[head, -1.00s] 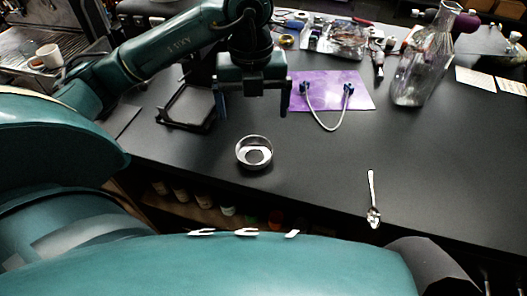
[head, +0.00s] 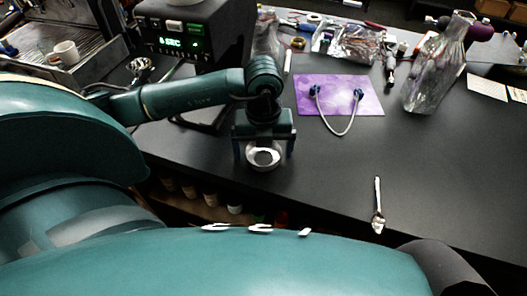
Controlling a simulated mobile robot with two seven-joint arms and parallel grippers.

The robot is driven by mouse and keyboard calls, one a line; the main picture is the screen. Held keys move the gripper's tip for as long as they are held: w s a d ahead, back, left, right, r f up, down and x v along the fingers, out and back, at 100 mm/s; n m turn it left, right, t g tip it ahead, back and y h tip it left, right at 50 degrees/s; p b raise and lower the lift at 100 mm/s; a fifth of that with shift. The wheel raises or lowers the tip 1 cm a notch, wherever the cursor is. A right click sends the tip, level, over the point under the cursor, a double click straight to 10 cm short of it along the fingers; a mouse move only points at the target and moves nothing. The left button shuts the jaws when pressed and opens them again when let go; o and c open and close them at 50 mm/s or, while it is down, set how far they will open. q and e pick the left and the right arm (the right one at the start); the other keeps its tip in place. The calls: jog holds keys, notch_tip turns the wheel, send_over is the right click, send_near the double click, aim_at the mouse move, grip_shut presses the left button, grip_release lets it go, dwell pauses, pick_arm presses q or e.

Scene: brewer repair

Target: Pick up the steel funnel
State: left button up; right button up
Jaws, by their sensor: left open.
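The steel funnel (head: 263,157) is a short, shiny ring on the dark counter, near its front edge, left of the picture's middle. My left gripper (head: 263,150) is right at it, pointing down, with its two fingers apart on the left and right sides of the ring. The gripper body hides the funnel's far part. I cannot tell whether the fingers touch it. My right gripper is not in view.
A spoon (head: 377,207) lies on the counter to the right. A purple mat (head: 340,94) with a looped white tube (head: 342,130) lies behind. A machine with a green display (head: 185,43) stands behind my left arm. The counter right of the funnel is clear.

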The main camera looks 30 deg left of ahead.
pick_arm(q)
jog(key=shift+c, duration=0.4)
jog(key=c, duration=1)
jog(key=shift+o, duration=0.2)
jog(key=shift+r, duration=0.1)
